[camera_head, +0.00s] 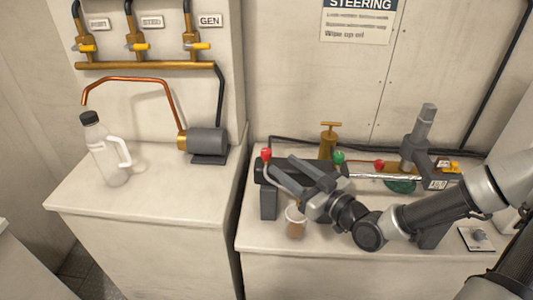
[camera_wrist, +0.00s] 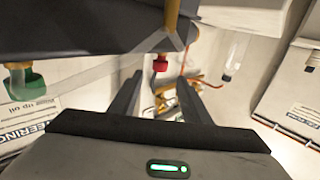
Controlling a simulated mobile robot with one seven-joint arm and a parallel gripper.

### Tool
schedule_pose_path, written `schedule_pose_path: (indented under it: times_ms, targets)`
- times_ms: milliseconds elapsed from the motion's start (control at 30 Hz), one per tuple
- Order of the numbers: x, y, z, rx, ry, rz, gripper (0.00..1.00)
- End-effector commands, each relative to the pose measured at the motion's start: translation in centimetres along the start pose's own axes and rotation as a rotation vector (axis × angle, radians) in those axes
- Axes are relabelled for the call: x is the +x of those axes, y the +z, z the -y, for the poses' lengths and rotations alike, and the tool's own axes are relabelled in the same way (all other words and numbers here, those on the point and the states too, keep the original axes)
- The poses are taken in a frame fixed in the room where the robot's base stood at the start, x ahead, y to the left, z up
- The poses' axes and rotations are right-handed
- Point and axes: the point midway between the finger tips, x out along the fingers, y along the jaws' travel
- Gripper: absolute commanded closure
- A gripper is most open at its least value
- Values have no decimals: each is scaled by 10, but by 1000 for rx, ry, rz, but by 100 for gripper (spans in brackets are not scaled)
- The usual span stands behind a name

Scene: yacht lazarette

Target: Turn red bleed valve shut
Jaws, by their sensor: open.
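A small red valve knob (camera_head: 266,154) stands at the left end of the dark steering cylinder on the right-hand counter. In the wrist view a red knob (camera_wrist: 160,62) shows ahead, between the finger lines and just beyond the tips. My gripper (camera_head: 279,161) reaches in from the right with its fingers parted close to this red knob. In the wrist view my gripper (camera_wrist: 160,82) is open and empty. A green knob (camera_head: 339,157) sits farther right along the cylinder and also shows in the wrist view (camera_wrist: 25,88). Another red knob (camera_head: 379,165) is right of it. The knobs' exact turn is too small to tell.
A clear cup (camera_head: 296,222) with brown contents stands below my gripper. A brass T-handled post (camera_head: 328,143) and a grey tiller column (camera_head: 418,140) rise behind. A white jug (camera_head: 107,155) and a grey pump (camera_head: 207,141) are on the left counter. A gap separates the counters.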

Motion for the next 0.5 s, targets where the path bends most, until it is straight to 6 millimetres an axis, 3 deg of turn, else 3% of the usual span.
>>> schedule_pose_path:
  times_ms: [200,500]
  targets:
    - [48,0,1,0,-4,-2,57]
    - [86,0,0,0,0,0,57]
